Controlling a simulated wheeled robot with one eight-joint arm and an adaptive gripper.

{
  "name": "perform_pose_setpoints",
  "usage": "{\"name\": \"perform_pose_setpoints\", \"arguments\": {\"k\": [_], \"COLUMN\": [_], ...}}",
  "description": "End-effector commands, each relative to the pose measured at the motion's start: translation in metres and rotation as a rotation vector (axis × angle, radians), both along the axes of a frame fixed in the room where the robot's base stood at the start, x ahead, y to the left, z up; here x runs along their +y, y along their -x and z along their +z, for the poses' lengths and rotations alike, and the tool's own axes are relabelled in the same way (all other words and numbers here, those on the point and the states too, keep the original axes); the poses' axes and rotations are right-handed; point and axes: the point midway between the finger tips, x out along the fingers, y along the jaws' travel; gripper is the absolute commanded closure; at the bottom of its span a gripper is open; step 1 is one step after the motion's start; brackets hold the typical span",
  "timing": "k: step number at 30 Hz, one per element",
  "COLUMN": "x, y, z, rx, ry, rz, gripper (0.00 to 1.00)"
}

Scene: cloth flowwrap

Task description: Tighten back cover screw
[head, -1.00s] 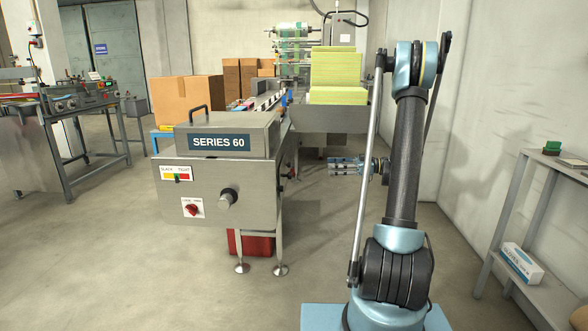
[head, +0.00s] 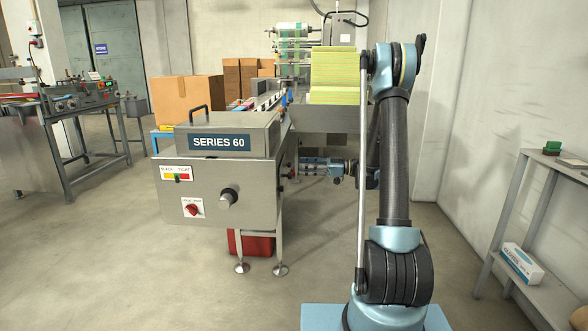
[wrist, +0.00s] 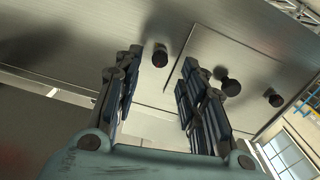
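In the wrist view a flat metal face with a rectangular cover outline (wrist: 208,62) spans the upper part. In the head view my gripper (head: 302,167) lies level beside the right side of the SERIES 60 machine (head: 175,205). Whether it touches anything there is unclear.
The machine's front carries a black knob (head: 229,196), a red switch (head: 193,209) and a slack/tight gauge (head: 176,173). A grey shelf (head: 535,170) with a white box (head: 522,262) stands at the right. The floor between is clear.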

Motion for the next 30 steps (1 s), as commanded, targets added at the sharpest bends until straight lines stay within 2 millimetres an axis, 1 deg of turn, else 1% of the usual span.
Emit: {"name": "perform_pose_setpoints", "arguments": {"k": [1,3,9,15,22,23,24,26,27,30], "x": [0.01,0.02,0.043,0.05,0.05,0.05,0.05,0.05,0.05,0.05], "y": [0.001,0.0,-0.001,-0.002,-0.002,-0.002,-0.002,-0.002,-0.002,-0.002], "z": [0.0,0.0,0.0,0.0,0.0,0.0,0.0,0.0,0.0,0.0], "rx": [0.0,0.0,0.0,0.0,0.0,0.0,0.0,0.0,0.0,0.0], "ry": [-0.001,0.0,0.0,0.0,0.0,0.0,0.0,0.0,0.0,0.0], "rz": [0.004,0.003,0.002,0.0,0.0,0.0,0.0,0.0,0.0,0.0], "gripper": [0.62,0.62,0.62,0.62,0.62,0.67,0.76,0.9,0.99,1.0]}}
